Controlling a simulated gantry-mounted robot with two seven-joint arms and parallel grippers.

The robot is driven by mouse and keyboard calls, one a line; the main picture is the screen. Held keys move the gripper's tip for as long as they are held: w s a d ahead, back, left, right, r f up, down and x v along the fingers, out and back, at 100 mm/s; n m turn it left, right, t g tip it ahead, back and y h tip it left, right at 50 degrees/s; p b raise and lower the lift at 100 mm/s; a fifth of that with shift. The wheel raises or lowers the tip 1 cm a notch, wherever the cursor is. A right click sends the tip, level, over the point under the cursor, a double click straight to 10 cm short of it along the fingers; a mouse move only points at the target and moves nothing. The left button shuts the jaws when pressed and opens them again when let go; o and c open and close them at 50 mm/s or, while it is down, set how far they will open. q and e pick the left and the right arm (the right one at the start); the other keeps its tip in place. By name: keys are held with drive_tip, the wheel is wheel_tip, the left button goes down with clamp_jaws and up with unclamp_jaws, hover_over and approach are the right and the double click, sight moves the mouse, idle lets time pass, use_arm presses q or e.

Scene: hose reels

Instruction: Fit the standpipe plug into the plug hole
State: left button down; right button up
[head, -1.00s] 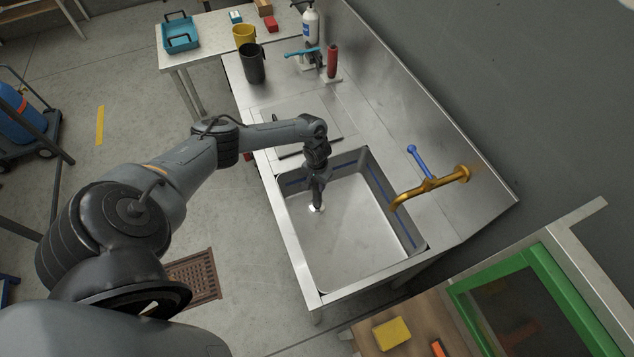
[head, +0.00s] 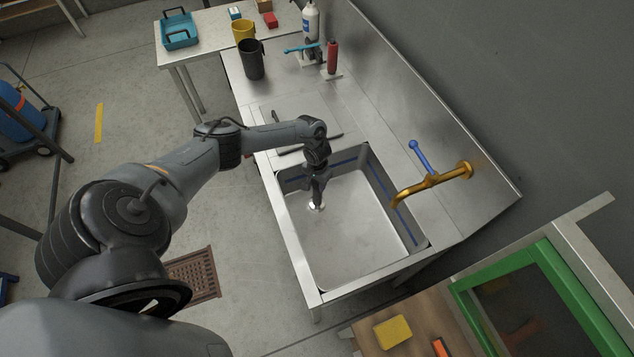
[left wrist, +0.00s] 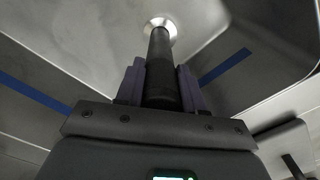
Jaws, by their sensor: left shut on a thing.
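My left gripper (head: 318,184) is inside the steel sink, pointing down near its left end. It is shut on the standpipe plug, a dark, straight cylinder that runs between the two fingers in the left wrist view (left wrist: 160,68). The far end of the plug is at the bright round plug hole (left wrist: 160,24) in the sink floor. The hole also shows in the head view (head: 317,207), just below the gripper. The plug's end covers part of the hole; I cannot tell how deep it sits. My right gripper is not in view.
The sink (head: 365,262) has high walls with a blue line around them. A brass tap (head: 432,182) with a blue lever reaches over its right side. A black jug (head: 252,62) and a red bottle (head: 332,58) stand farther back. The rest of the sink floor is clear.

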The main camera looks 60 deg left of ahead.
use_arm(q)
drive_tip(key=shift+f, duration=0.35)
drive_tip(key=c, duration=0.6)
unclamp_jaws()
wheel_tip(320, 180, up, 9)
drive_tip(key=shift+r+p, duration=0.15)
drive_tip(key=shift+p, duration=0.75)
drive_tip(key=shift+r, duration=0.75)
